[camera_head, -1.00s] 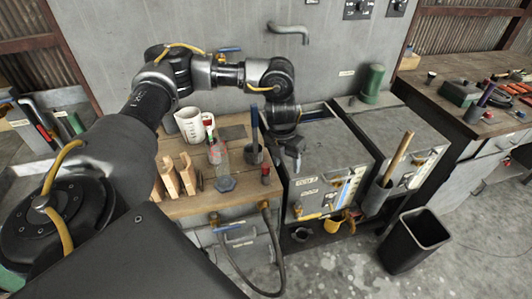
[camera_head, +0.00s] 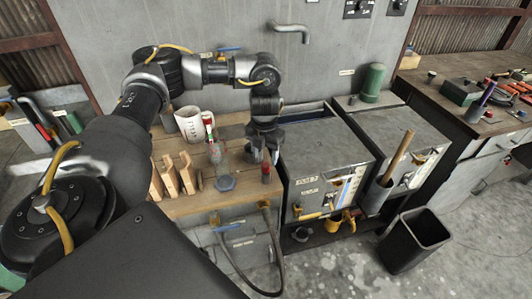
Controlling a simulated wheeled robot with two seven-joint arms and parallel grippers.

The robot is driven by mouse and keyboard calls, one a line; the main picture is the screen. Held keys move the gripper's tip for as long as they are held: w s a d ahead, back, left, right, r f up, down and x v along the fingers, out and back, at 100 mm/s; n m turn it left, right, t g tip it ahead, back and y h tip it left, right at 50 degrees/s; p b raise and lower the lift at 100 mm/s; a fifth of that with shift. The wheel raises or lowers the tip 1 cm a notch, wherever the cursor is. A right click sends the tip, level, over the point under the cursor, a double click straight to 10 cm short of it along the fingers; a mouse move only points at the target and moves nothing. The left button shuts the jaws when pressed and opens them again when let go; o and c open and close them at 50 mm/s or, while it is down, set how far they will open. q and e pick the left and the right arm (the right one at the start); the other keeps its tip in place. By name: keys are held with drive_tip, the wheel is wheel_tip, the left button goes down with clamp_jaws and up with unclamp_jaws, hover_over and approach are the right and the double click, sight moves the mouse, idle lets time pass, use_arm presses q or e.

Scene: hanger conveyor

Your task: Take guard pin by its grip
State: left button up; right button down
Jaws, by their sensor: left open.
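A small upright piece with a red top (camera_head: 266,171) stands at the front right corner of the wooden bench; it looks like the guard pin, but it is too small to be sure. My left gripper (camera_head: 265,157) points down just above and behind it, open, with nothing seen between its fingers. From this view I cannot tell whether the fingers touch the red top. The dark cup with the blue-handled tool is mostly hidden behind this gripper. My right gripper is not in view.
On the bench (camera_head: 215,203) are a white mug (camera_head: 189,123), a clear bottle (camera_head: 217,152), a dark knob-like piece (camera_head: 225,183) and upright wooden pieces (camera_head: 170,176). A grey metal box (camera_head: 318,160) stands close to the right. A black bin (camera_head: 415,240) is on the floor.

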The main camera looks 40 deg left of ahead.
sight(266, 165)
use_arm(q)
drive_tip(key=shift+w+d+f+p, duration=0.1)
drive_tip(key=shift+f+p, duration=0.25)
drive_tip(key=shift+f, duration=2.25)
drive_tip(key=c, duration=1)
drive_tip(key=shift+r, duration=0.15)
wheel_tip(266, 165, up, 18)
drive_tip(key=shift+f, duration=0.1)
